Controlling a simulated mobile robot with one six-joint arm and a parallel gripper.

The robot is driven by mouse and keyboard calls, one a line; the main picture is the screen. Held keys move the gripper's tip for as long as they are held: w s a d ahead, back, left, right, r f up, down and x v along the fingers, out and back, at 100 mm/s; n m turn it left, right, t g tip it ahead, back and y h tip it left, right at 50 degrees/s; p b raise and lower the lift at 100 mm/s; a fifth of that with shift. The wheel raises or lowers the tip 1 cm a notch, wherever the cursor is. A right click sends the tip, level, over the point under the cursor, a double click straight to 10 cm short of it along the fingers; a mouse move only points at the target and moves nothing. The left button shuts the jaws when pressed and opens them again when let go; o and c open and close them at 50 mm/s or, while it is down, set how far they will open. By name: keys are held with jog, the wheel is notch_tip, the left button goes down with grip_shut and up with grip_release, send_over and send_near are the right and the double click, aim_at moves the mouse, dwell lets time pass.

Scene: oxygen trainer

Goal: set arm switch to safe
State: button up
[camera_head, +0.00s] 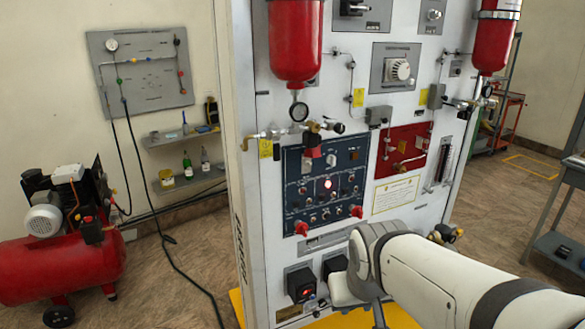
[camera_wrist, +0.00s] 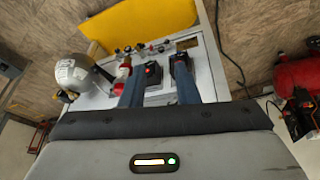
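The trainer panel (camera_head: 415,60) is white and upright, with a dark blue switch panel (camera_head: 325,180) holding small toggles and a lit red lamp. Low on its front are two black switch boxes, a left one (camera_head: 301,283) with a red light and a right one (camera_head: 335,266) partly covered by my arm. Labels are unreadable, so I cannot tell which control is the arm switch. In the wrist view, my gripper (camera_wrist: 158,72) is open, its two blue fingers apart. A black box with a red light (camera_wrist: 152,70) shows between them; contact is unclear. Another black box (camera_wrist: 180,62) sits behind the right finger.
Two red cylinders (camera_head: 296,40) (camera_head: 493,40) hang on the panel, with gauges and valves below. A grey cart (camera_head: 560,245) stands at right. Floor between compressor and panel is mostly open.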

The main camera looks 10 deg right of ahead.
jog(key=w+d+r+t+h+b, duration=0.1)
jog(key=w+d+r+t, duration=0.25)
jog(key=w, duration=0.55)
jog(key=w+d+r+t+b, duration=0.15)
jog(key=w+t, duration=0.25)
jog(key=w, duration=0.5)
jog(key=w+a+r+n+t+y, duration=0.2)
jog(key=w+a+r+n+y, duration=0.1)
jog(key=w, duration=0.4)
jog(key=w+a+r+n+t+y, duration=0.3)
jog(key=w+y, duration=0.2)
jog(key=w, duration=0.3)
jog(key=shift+w+a+n+y, duration=0.25)
jog(key=shift+a+n+y, duration=0.05)
jog(key=shift+y, duration=0.1)
jog(key=shift+r, duration=0.1)
